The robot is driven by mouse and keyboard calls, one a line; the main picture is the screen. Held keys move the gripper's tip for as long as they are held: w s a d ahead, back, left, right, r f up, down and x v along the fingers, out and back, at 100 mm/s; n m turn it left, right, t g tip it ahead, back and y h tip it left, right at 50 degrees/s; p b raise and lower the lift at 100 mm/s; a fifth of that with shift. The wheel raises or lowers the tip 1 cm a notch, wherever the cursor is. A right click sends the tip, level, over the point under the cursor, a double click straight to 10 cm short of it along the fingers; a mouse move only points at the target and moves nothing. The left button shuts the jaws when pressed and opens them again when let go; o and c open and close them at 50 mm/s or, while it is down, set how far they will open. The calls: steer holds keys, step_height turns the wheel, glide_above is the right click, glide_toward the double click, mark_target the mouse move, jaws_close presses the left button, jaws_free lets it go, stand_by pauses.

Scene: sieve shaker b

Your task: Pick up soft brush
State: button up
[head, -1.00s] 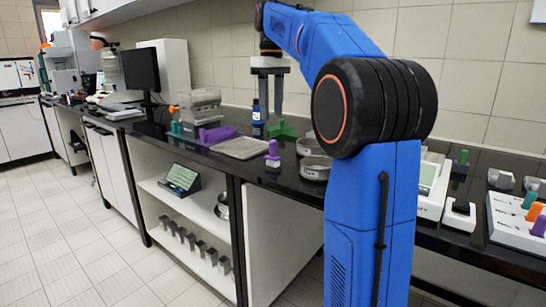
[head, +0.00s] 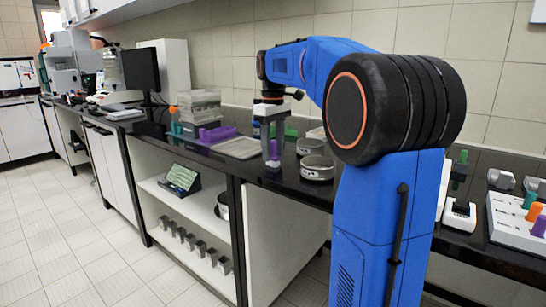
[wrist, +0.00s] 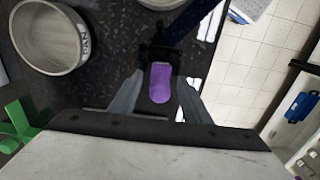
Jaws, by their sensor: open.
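A small upright purple piece, which looks like the soft brush's handle, stands near the counter's front edge in the head view (head: 273,147). Its lower part is mostly covered by my gripper there. In the wrist view the purple top (wrist: 160,84) shows between the two fingers. My gripper (head: 271,152) is open and points down over it, with one finger on each side. It also shows in the wrist view (wrist: 161,90). I cannot tell whether the fingers touch the purple piece.
Round metal pans (head: 317,168) stand right of the gripper; one shows in the wrist view (wrist: 48,38). A green piece (head: 290,132) is behind. A pale flat tray (head: 236,148) and a purple block (head: 216,134) lie left. The black counter's front edge is close.

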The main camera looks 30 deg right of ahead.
steer(key=shift+f, duration=1)
steer(key=c, duration=1.1)
steer(key=shift+o, duration=0.2)
